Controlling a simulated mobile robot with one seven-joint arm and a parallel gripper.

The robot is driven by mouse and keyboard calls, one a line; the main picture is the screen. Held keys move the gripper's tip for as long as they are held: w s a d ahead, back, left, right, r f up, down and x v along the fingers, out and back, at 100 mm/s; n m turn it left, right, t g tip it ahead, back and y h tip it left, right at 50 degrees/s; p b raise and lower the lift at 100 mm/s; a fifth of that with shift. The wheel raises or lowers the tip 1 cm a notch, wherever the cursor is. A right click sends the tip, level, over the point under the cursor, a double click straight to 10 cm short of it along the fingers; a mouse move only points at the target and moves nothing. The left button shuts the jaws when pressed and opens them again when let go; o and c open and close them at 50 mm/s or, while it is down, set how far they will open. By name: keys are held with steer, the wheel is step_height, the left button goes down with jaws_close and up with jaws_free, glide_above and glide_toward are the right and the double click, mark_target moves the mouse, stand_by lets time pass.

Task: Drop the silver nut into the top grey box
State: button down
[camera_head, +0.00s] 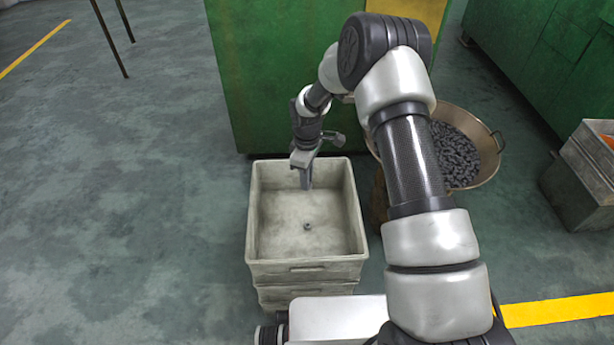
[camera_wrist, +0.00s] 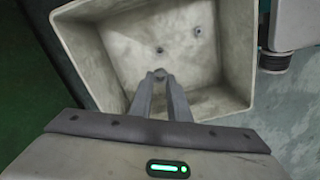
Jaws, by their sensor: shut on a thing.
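The top grey box (camera_head: 275,268) is open and stands on another grey box. My gripper (camera_head: 306,186) points down over the back part of this box, inside its outline. In the wrist view the fingertips of my gripper (camera_wrist: 160,76) are closed together on a small round grey piece, the silver nut (camera_wrist: 160,72). The nut is mostly hidden by the fingers, and it cannot be made out in the head view. The wrist view shows the floor of the top grey box (camera_wrist: 185,68) beyond the fingertips.
A small dark piece (camera_head: 307,227) lies on the box floor; the wrist view shows two small pieces there. A wide pan (camera_head: 488,158) of dark parts stands right of the box, partly behind my arm. A green machine (camera_head: 270,80) stands behind.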

steer(key=shift+f, duration=0.75)
steer(key=c, duration=1.6)
jaws_free()
steer(key=shift+r, duration=0.1)
step_height(320, 180, up, 17)
steer(key=p, duration=0.3)
steer(key=shift+r, duration=0.2)
